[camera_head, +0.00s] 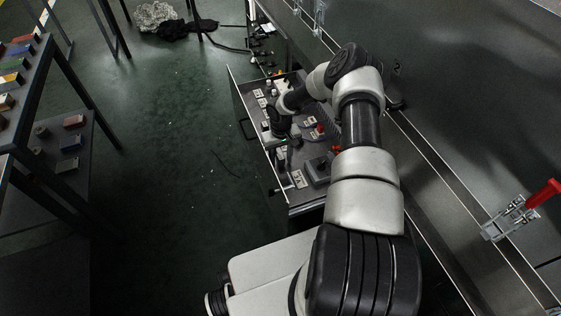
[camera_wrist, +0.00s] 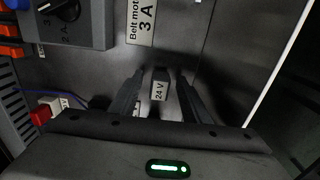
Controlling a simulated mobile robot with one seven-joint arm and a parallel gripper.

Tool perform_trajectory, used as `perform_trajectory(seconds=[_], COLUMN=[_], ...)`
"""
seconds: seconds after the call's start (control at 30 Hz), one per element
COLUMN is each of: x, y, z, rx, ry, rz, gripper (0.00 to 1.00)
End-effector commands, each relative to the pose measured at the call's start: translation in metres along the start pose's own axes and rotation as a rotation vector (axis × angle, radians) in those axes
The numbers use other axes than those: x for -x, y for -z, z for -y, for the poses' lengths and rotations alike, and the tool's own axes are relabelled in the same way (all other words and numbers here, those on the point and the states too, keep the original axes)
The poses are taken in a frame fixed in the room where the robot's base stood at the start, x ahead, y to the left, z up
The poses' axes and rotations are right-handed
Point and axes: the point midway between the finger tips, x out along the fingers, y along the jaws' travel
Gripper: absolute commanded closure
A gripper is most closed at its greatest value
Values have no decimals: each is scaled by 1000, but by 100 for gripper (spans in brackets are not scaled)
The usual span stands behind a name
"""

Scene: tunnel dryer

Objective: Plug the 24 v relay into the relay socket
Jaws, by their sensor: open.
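The 24 V relay (camera_wrist: 160,83) is a small dark block with a white "24 V" label, at the middle of the wrist view. My gripper (camera_wrist: 160,76) is open, with one finger on each side of the relay. A dark gap shows on both sides, so the fingers look apart from it. The relay's lower end is hidden, and I cannot tell what it stands in. I cannot make out the relay socket for certain. In the head view my gripper (camera_head: 279,138) is low over the panel (camera_head: 291,207), and the relay is hidden there.
A grey switch box (camera_wrist: 88,28) with a dark knob and a "Belt motor 3 A" label (camera_wrist: 141,18) are near the fingers. A red and white part (camera_wrist: 46,110) is at left. A red-handled clamp (camera_head: 515,214) is at right; a rack (camera_head: 62,85) stands left across clear floor.

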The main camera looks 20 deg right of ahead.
Motion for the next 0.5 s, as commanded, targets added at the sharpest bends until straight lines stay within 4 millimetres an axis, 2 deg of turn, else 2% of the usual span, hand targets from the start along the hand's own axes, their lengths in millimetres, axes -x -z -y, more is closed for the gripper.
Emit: perform_trajectory(seconds=[0.13,0.37,0.5], x=[1,1,1], y=[0,0,0], z=[0,0,0], rx=[0,0,0], ry=[0,0,0], rz=[0,0,0], gripper=[59,98,100])
